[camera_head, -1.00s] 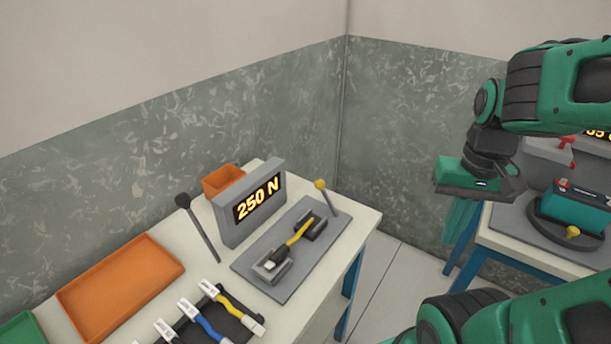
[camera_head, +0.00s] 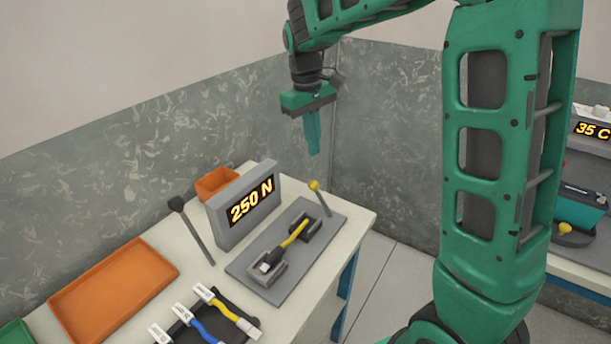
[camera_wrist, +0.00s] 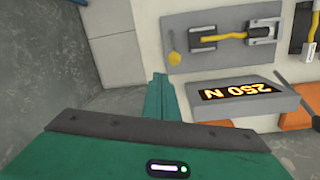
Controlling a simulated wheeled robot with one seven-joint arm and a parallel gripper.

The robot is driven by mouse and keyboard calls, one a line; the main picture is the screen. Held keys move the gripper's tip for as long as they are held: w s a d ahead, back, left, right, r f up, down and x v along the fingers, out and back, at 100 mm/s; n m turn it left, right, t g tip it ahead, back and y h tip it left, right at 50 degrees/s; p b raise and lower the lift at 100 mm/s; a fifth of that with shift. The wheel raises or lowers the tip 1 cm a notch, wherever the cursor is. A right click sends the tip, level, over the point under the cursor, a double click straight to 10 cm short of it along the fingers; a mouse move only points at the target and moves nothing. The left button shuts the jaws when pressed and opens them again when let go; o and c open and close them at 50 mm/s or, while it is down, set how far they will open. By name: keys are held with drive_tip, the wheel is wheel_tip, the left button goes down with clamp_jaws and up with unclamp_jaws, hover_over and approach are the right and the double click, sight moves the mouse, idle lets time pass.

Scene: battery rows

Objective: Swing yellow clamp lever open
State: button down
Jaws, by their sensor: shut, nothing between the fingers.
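A lever with a yellow ball knob (camera_head: 314,186) stands up at the far right end of a grey base plate (camera_head: 325,235). In the wrist view its yellow end (camera_wrist: 174,60) shows near the top middle. A yellow cable (camera_head: 294,233) lies between two dark holders on that plate. My gripper (camera_head: 313,150) is shut and empty, pointing down in the air above and behind the lever, apart from it. In the wrist view the shut fingers (camera_wrist: 161,80) show below the yellow end. Another yellow knob (camera_head: 565,228) sits by a teal battery (camera_head: 582,208) on the right bench.
A grey display reading 250 N (camera_head: 250,205) stands beside the plate. A black-knobbed lever (camera_head: 195,232), an orange tray (camera_head: 112,290), an orange bin (camera_head: 214,182) and several cables on a dark rack share the table. A marbled wall (camera_head: 390,110) stands behind.

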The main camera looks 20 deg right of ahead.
drive_tip(key=w+a+f+n, duration=0.1)
drive_tip(key=w+a, duration=0.2)
drive_tip(key=a, duration=0.1)
drive_tip(key=shift+w+a+f, duration=0.15)
drive_tip(key=shift+w+a, duration=0.15)
drive_tip(key=shift+a, duration=0.1)
drive_tip(key=shift+f, duration=0.1)
drive_tip(key=f, duration=0.6)
drive_tip(key=d+f, duration=0.1)
drive_tip(key=f, duration=0.3)
drive_tip(key=shift+s+d, duration=0.1)
drive_tip(key=shift+s, duration=0.1)
drive_tip(key=shift+s+d+r, duration=0.2)
drive_tip(key=shift+s+r, duration=0.15)
drive_tip(key=shift+s, duration=0.15)
drive_tip(key=shift+s+d+r, duration=0.2)
drive_tip(key=shift+s+r, duration=0.1)
drive_tip(key=shift+s, duration=0.2)
drive_tip(key=shift+s+d+r, duration=0.3)
drive_tip(key=shift+s, duration=0.35)
